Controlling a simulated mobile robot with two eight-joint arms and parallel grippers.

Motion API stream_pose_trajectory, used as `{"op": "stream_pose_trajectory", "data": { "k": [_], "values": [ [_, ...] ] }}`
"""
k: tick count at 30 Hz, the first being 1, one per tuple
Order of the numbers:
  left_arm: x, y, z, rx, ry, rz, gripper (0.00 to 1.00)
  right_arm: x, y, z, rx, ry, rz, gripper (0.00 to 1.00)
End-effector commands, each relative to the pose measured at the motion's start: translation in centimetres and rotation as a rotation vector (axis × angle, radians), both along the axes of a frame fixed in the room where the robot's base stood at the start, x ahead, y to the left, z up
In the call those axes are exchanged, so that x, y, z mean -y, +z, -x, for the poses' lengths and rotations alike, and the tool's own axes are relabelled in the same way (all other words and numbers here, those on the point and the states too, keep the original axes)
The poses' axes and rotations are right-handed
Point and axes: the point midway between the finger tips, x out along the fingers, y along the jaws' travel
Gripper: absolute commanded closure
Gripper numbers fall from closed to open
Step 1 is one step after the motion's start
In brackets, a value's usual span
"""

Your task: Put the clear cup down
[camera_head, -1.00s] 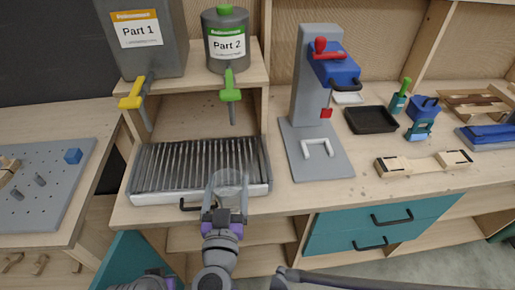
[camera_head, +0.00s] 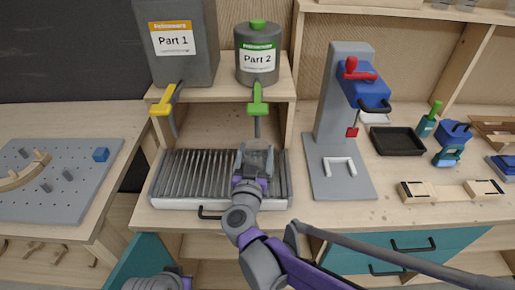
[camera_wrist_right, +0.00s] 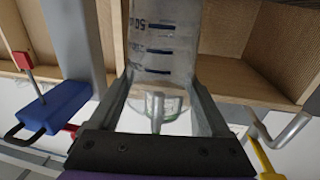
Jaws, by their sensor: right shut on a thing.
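The clear cup (camera_wrist_right: 165,45) is see-through with dark blue measuring marks in the right wrist view. My right gripper (camera_head: 254,166) is shut on it, with one finger on each side. In the head view the cup (camera_head: 259,158) shows faintly between the fingers, over the right part of the ribbed grate (camera_head: 195,175) and below the green tap (camera_head: 257,98). I cannot tell whether its base touches the grate. My left gripper is not in view; only a piece of my arm shows at the bottom edge.
The Part 1 container (camera_head: 178,55) with a yellow tap (camera_head: 166,98) and the Part 2 container (camera_head: 257,62) stand on the shelf above the grate. A grey press (camera_head: 340,110) with a blue head stands to the right. A black tray (camera_head: 398,141) lies further right.

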Motion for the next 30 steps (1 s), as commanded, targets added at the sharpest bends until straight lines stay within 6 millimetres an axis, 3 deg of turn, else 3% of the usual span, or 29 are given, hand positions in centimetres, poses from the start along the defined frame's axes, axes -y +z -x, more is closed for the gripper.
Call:
{"op": "stream_pose_trajectory", "data": {
  "k": [5,9,20,21,24,30],
  "values": [
    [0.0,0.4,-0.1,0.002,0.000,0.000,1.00,0.5,0.0,-3.1,0.001,-0.002,0.000,0.50],
    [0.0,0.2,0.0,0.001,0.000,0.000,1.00,0.4,-1.4,-2.8,0.001,0.000,0.000,0.50],
    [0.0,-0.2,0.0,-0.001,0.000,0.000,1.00,0.4,-1.9,-2.7,0.000,0.000,0.000,0.50],
    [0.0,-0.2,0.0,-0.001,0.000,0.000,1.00,0.4,-1.9,-2.7,0.000,0.000,0.000,0.17],
    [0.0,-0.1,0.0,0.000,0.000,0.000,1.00,0.4,-1.8,-2.7,0.000,0.000,0.000,0.00],
    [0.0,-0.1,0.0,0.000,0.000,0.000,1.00,0.4,-1.8,-2.7,0.000,0.000,0.000,0.00]
  ]
}}
